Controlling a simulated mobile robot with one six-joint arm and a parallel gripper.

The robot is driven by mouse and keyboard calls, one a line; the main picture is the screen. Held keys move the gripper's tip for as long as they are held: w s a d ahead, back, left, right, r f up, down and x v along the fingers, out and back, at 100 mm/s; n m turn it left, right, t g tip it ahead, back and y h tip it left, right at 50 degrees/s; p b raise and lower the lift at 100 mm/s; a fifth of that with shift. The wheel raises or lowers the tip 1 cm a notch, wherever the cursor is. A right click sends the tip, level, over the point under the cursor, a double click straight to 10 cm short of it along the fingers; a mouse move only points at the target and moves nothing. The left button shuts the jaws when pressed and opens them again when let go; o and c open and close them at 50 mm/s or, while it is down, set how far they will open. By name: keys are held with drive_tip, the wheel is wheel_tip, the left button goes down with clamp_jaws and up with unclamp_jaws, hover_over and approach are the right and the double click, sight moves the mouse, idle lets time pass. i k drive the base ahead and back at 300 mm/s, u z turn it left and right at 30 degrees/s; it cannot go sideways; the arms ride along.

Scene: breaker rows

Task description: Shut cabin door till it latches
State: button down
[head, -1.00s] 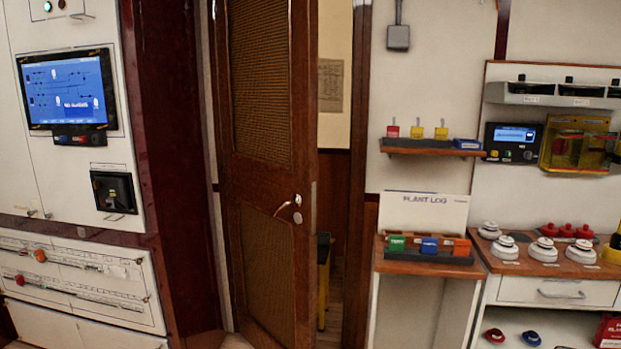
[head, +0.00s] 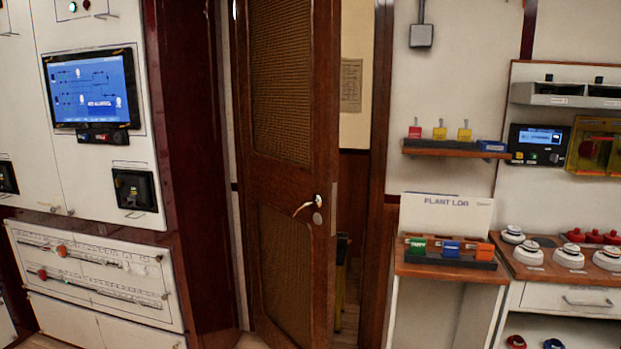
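The cabin door (head: 290,180) is a brown wooden door with two mesh panels. It stands partly open, and a gap shows between its right edge and the door frame (head: 381,150). A lever handle (head: 307,205) with a round plate below sits near its right edge. Through the gap I see a cream wall with a paper notice and dark wood panelling. The latch and strike are too small to make out. My gripper is not in view.
Left of the door is a dark red column (head: 190,150) and a white panel with a screen (head: 92,88). Right of it are a small shelf (head: 455,151), a plant log desk (head: 450,268) and a bench with detectors (head: 570,270). The floor is barely visible.

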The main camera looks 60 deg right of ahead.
sight(289, 60)
drive_tip(key=u, duration=0.05)
drive_tip(key=i, duration=1)
drive_tip(key=z, duration=0.05)
